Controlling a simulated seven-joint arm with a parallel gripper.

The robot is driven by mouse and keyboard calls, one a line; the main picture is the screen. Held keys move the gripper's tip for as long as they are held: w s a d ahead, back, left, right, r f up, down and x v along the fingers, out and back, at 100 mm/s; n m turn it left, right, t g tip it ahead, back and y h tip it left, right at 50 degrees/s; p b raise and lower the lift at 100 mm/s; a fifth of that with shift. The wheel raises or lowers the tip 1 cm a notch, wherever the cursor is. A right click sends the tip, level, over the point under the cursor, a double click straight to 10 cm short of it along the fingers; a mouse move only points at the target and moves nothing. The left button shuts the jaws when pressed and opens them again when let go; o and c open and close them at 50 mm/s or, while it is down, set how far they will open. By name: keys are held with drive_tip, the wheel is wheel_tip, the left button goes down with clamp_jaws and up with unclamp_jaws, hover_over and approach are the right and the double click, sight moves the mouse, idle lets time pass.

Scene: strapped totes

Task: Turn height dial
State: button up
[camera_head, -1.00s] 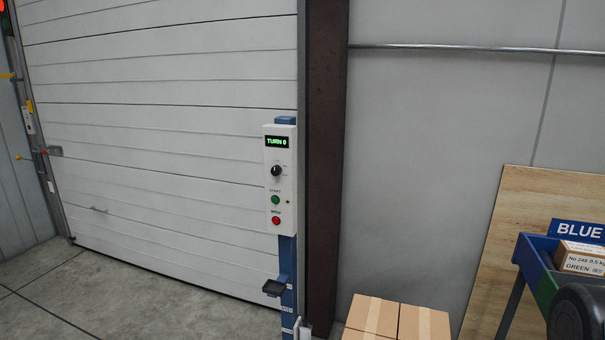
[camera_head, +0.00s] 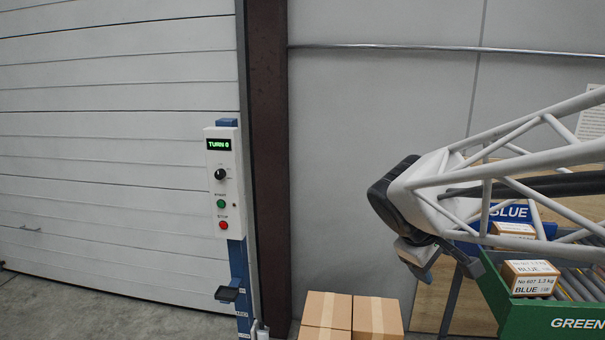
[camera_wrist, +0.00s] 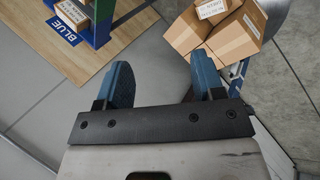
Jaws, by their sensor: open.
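The height dial (camera_head: 220,174) is a black round knob on a white control box (camera_head: 212,200), mounted on a blue post. A green-lit display (camera_head: 218,144) above the dial reads "TURN 0". A green button (camera_head: 221,204) and a red button (camera_head: 223,225) sit below it. My gripper (camera_wrist: 160,72) is open and empty in the wrist view, its two blue fingers apart and pointing down over the floor. In the head view my arm reaches in from the right. My gripper there is well to the right of the dial and lower, partly hidden behind the wrist.
Cardboard boxes (camera_head: 327,310) stand on the floor between the post and my arm. A green tote (camera_head: 545,320) marked GREEN and a blue one marked BLUE (camera_head: 510,212) are at the right. A small black ledge (camera_head: 228,293) juts from the post. Space before the control box looks clear.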

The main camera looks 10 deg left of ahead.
drive_tip(key=w+a+r+n+t+h, duration=0.25)
drive_tip(key=w+a+n+t, duration=0.7)
drive_tip(key=w+a, duration=1.35)
drive_tip(key=n+t+y, duration=0.5)
drive_tip(key=n+y, duration=0.2)
drive_tip(key=n, duration=0.8)
approach(218, 175)
drive_tip(key=w, duration=0.1)
drive_tip(key=shift+w+r+g+h, duration=0.2)
drive_tip(key=shift+g+h, duration=0.05)
drive_tip(key=shift+w, duration=0.1)
drive_tip(key=shift+w+d, duration=0.2)
drive_tip(key=shift+w, duration=3.6)
drive_tip(key=shift+c, duration=0.3)
